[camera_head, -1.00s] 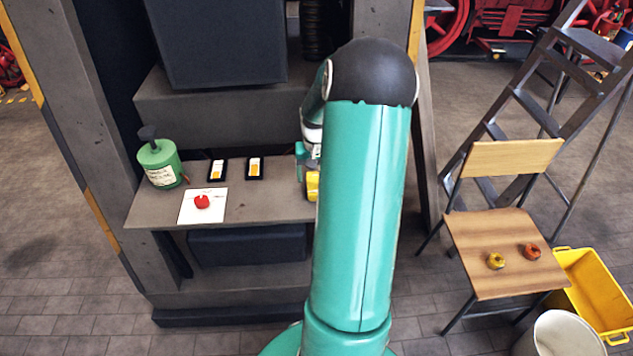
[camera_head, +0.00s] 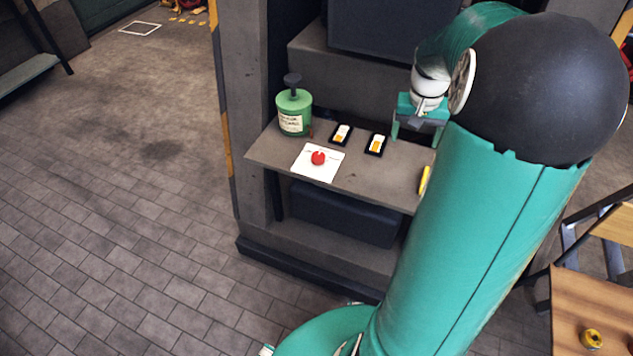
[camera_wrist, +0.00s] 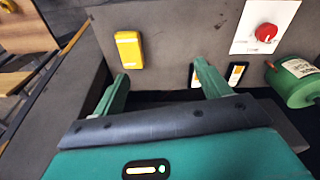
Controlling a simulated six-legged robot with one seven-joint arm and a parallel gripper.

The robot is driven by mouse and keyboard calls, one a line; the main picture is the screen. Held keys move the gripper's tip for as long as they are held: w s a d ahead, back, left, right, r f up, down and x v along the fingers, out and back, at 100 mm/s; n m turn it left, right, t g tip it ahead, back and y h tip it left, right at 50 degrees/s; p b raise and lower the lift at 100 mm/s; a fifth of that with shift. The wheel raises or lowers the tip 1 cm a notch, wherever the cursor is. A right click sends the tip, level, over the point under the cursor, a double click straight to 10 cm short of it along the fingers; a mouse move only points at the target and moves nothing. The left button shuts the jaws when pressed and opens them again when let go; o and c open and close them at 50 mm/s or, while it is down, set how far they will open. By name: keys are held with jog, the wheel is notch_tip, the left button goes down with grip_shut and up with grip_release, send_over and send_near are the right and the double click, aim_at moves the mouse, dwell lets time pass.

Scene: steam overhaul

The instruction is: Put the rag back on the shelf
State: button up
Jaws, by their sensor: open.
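I cannot pick out a rag for certain in either view. The grey shelf (camera_head: 370,178) stands left of my arm in the head view and fills the upper part of the wrist view (camera_wrist: 180,35). My gripper (camera_head: 417,132) is over the right part of the shelf, its two green fingers spread. In the wrist view my gripper (camera_wrist: 160,80) is empty between the fingertips. A yellow block-like item (camera_wrist: 129,50) lies on the shelf ahead of the left finger. In the head view my arm partly hides the yellow item (camera_head: 425,180).
A green pump can (camera_head: 294,112), a white sheet (camera_head: 327,172) with a red round object (camera_head: 318,158), and two dark cards (camera_head: 341,134) (camera_head: 376,144) occupy the shelf. A wooden chair (camera_head: 590,300) stands right.

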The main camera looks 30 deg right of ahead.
jog(key=a+r+n, duration=0.2)
jog(key=a+r, duration=0.3)
jog(key=a, duration=0.5)
jog(key=s+a+r+n+t, duration=0.1)
jog(key=s+a+n, duration=0.1)
jog(key=a, duration=0.5)
jog(key=s+a+r+n+t, duration=0.2)
jog(key=s+a, duration=0.3)
jog(key=a, duration=0.2)
jog(key=s+a+r+n+t+y, duration=0.1)
jog(key=s+a+t, duration=0.1)
jog(key=a, duration=0.6)
jog(key=shift+s+r+n, duration=0.3)
jog(key=shift+s+n, duration=0.1)
jog(key=shift+s, duration=0.45)
jog(key=shift+a, duration=0.1)
